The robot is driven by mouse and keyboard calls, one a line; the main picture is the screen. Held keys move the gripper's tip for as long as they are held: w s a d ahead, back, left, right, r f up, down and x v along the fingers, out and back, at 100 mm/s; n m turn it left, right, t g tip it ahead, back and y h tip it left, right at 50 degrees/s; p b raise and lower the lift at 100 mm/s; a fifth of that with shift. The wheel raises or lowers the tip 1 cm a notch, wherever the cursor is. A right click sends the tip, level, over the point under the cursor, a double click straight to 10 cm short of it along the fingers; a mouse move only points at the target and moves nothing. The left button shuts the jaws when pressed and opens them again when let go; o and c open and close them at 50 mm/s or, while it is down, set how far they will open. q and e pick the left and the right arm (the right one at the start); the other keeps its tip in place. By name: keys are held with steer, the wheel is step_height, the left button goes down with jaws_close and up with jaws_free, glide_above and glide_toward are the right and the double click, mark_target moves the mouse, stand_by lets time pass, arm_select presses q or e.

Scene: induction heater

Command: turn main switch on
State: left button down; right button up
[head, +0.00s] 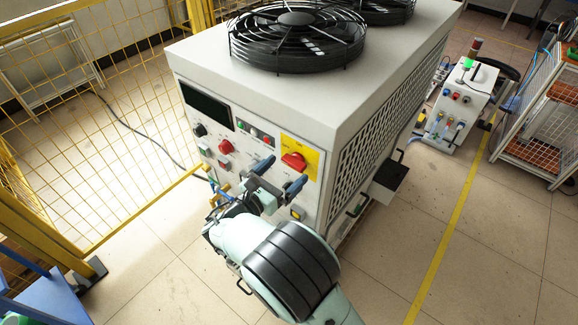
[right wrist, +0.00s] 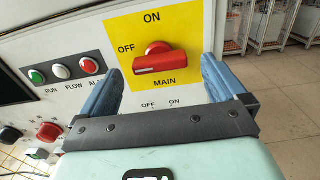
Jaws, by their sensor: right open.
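The main switch (head: 294,161) is a red rotary handle on a yellow plate at the right of the heater's front panel. In the right wrist view the red handle (right wrist: 160,62) lies level, in line with the OFF label at its left; ON is printed above and MAIN below. My right gripper (head: 279,175) is open in front of the panel, just below the switch. In the right wrist view its two blue fingers (right wrist: 161,66) stand left and right of the handle with gaps on both sides. Whether the fingers reach the handle's depth is unclear. My left gripper is not in view.
The white heater cabinet (head: 345,90) has fans on top. Other red and dark knobs (head: 226,146) and small lamps (right wrist: 62,71) sit left of the switch. A yellow mesh fence (head: 110,130) stands at the left. A small white cart (head: 457,105) and open floor lie to the right.

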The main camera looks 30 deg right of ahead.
mark_target(295, 162)
steer(key=shift+x, duration=1.3)
steer(key=c, duration=1.1)
steer(key=shift+o, duration=0.2)
